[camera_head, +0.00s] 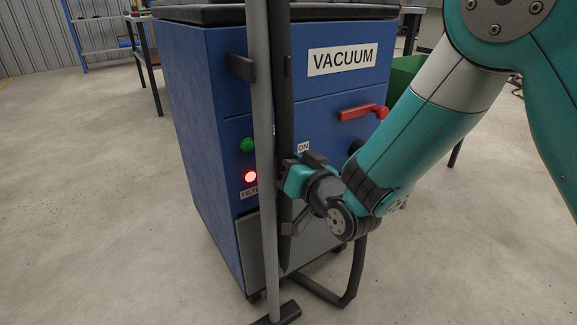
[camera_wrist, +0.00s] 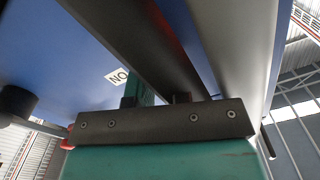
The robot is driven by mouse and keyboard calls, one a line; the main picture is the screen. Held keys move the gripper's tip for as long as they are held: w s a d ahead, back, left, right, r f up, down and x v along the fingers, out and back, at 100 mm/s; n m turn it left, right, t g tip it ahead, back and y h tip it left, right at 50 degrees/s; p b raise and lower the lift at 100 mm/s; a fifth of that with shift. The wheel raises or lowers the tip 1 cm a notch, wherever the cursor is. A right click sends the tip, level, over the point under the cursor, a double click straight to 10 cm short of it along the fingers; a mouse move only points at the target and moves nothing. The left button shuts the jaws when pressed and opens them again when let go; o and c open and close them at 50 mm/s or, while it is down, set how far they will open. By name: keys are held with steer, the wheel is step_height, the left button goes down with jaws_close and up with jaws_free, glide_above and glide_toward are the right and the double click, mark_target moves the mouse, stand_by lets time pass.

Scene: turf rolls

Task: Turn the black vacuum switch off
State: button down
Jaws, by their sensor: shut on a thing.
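The blue vacuum cabinet (camera_head: 215,130) has a VACUUM label at the top and an ON label (camera_head: 303,147) on its front. My gripper (camera_head: 292,163) is at the front face just below that label, close to the black hose. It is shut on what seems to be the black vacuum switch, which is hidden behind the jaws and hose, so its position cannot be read. In the wrist view, the gripper fingers (camera_wrist: 156,98) reach towards the blue panel, and the ON label (camera_wrist: 118,76) appears upside down beside them.
A grey pole (camera_head: 261,110) and a black hose (camera_head: 284,90) stand upright in front of the cabinet, close to my gripper. A red lever (camera_head: 362,112) is at upper right. A green button (camera_head: 247,145) and a lit red lamp (camera_head: 250,177) are at left. Floor is clear at left.

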steer(key=shift+w+d+n+b, duration=0.15)
steer(key=shift+n+b, duration=0.85)
steer(key=shift+n, duration=0.9)
steer(key=shift+r, duration=0.1)
steer(key=c, duration=1.1)
jaws_free()
